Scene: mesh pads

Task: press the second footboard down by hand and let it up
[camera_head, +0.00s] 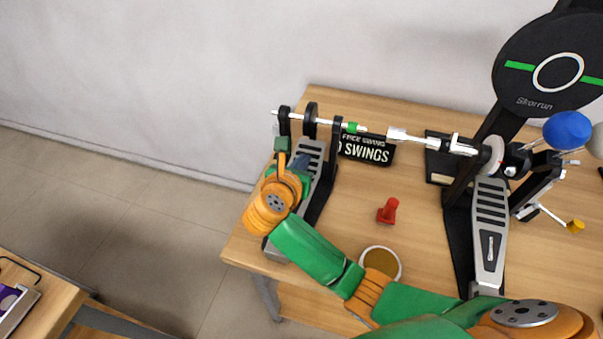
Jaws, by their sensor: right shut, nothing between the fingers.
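A double pedal stands on the wooden table. The second footboard (309,151), grey with black slots, is on the left unit; its middle is hidden behind my right wrist. The other footboard (490,235) is on the right unit, below the round black pad. My right gripper (301,164) is shut and empty, over the second footboard; its fingertips are mostly hidden, and I cannot tell whether they touch the board. My left gripper is out of view.
A silver linkage rod (383,133) joins the two units. A black sign (366,149), a red object (388,211) and a round brown-topped item (382,260) are on the table (345,215). A round black pad (551,68) rises at the right.

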